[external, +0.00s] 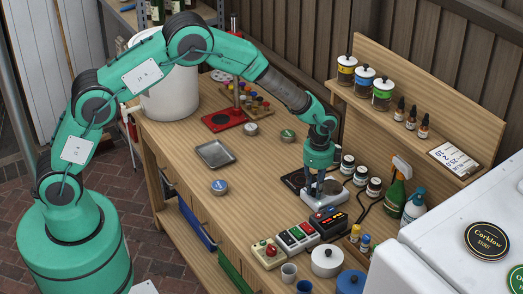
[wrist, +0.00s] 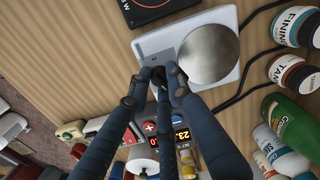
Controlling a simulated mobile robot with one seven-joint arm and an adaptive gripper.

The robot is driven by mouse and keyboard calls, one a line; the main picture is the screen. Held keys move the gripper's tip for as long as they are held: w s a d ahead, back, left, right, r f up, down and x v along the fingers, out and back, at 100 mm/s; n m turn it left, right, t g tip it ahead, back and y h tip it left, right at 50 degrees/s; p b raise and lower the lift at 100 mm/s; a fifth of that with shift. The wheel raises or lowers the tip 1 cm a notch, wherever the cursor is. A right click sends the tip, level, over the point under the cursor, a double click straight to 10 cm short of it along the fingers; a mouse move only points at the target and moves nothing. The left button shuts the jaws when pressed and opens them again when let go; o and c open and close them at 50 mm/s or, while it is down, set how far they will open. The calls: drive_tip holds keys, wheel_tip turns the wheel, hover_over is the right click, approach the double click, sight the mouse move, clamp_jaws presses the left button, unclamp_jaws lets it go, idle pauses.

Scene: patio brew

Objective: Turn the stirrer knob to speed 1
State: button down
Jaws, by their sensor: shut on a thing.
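The stirrer (wrist: 226,18) is a flat white unit with a round grey metal plate (wrist: 208,55) on top. It also shows in the external view (external: 327,204), on the right part of the bench. My gripper (wrist: 156,78) points down at the stirrer's front edge, beside the plate. Its fingers are closed around the small dark knob (wrist: 158,75). The fingers cover most of the knob, and I cannot read its pointer or any speed mark. In the external view my gripper (external: 315,190) stands upright over the stirrer.
A black controller with a red display (external: 330,224) sits in front of the stirrer. Boxes with coloured buttons (external: 297,238) are beside it. The bench's middle is mostly clear.

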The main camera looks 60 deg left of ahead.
sight(315, 189)
drive_tip(key=shift+m, duration=2)
drive_tip(key=c, duration=1.6)
unclamp_jaws()
drive_tip(key=shift+o, duration=0.2)
drive_tip(key=shift+r, duration=0.1)
wheel_tip(315, 189, up, 12)
